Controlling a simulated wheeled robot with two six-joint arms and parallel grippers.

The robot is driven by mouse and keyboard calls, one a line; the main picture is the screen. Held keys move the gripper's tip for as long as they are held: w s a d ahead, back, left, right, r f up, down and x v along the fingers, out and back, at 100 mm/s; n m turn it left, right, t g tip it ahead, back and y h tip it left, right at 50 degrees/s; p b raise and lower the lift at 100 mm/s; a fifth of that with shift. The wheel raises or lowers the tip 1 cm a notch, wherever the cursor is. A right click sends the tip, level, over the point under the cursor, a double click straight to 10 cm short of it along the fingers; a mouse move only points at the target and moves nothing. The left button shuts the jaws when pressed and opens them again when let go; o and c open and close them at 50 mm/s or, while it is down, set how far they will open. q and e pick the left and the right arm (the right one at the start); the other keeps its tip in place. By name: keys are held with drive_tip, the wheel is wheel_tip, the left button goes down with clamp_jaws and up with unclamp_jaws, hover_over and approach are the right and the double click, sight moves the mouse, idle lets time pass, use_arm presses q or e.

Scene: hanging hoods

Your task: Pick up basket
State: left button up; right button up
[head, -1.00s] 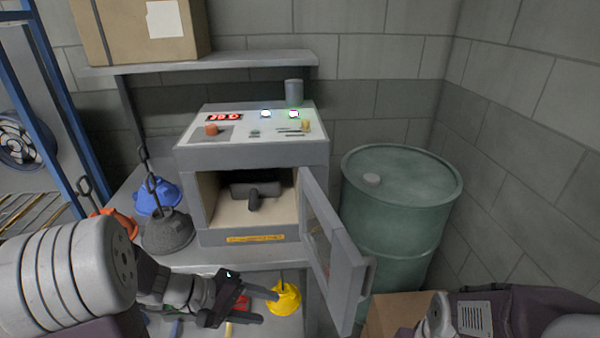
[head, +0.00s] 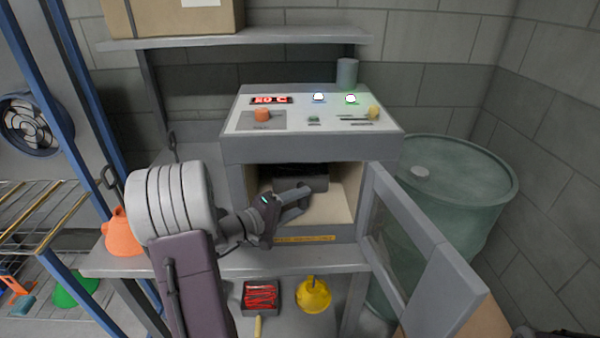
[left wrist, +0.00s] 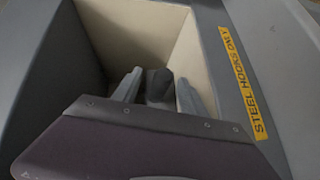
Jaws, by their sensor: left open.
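The basket (head: 314,183) is a dark grey block with a stubby handle, inside the open chamber of a grey cabinet (head: 290,149). My left gripper (head: 302,198) is open at the chamber mouth, its fingers pointing in toward the basket. In the left wrist view, the dark handle (left wrist: 158,84) shows between the two spread fingers of my left gripper (left wrist: 159,78). I cannot tell whether the fingers touch it. The gripper hides part of the basket in the head view. My right gripper is out of view.
The cabinet's glazed door (head: 408,245) stands open on the right, beside a green drum (head: 455,185). An orange hood (head: 121,235) sits left of my arm. A yellow hood (head: 314,294) and a tray of red items (head: 260,296) lie on the lower shelf.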

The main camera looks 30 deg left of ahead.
sight(300, 182)
use_arm(q)
drive_tip(key=x, duration=0.4)
drive_tip(key=shift+w+f, duration=0.25)
drive_tip(key=shift+w, duration=0.05)
drive_tip(key=shift+s+r, duration=0.1)
drive_tip(key=shift+c, duration=0.5)
clamp_jaws()
idle(0.5)
